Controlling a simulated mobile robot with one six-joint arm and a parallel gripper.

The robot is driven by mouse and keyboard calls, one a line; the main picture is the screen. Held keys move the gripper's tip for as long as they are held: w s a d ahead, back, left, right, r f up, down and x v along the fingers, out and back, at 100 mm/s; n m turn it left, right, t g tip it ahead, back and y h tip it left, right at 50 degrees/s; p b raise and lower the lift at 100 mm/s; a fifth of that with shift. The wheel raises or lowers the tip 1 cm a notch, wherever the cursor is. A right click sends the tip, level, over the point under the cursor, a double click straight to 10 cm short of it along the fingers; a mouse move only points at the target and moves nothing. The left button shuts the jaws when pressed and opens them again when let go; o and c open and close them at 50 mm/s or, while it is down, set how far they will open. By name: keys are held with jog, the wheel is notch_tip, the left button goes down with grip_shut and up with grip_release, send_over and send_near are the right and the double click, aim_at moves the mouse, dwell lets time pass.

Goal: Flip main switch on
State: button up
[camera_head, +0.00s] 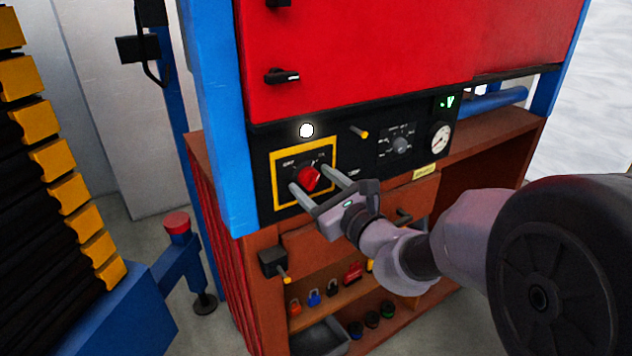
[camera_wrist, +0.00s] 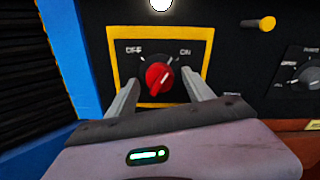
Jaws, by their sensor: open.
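The main switch is a red rotary knob (camera_head: 309,178) on a black plate with a yellow frame (camera_head: 275,182), set low on the machine's black control panel. In the wrist view the red knob (camera_wrist: 159,77) sits between the printed words OFF on the left and ON on the right. Its white mark tilts toward the upper right, on the ON side. My gripper (camera_head: 311,177) is open, with one finger on each side of the knob. In the wrist view the gripper (camera_wrist: 162,90) shows gaps between both fingers and the knob; contact is not visible.
A lit white lamp (camera_head: 306,130) is above the yellow frame. To the right are a yellow-tipped lever (camera_head: 359,133), a grey selector (camera_head: 400,145) and a gauge (camera_head: 440,138). A blue post (camera_head: 222,150) stands close on the left. Shelves with padlocks (camera_head: 313,297) are below.

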jog(key=c, duration=1.3)
jog(key=shift+r+m+p, duration=0.2)
jog(key=shift+m+p, duration=0.5)
jog(key=shift+p, duration=0.2)
grip_shut()
jog(key=shift+f+m+p, duration=0.1)
jog(key=shift+m+p, duration=0.45)
jog(key=shift+m, duration=0.25)
jog(key=shift+f, duration=0.1)
jog(key=o, duration=1.3)
grip_release()
jog(key=shift+s, duration=0.1)
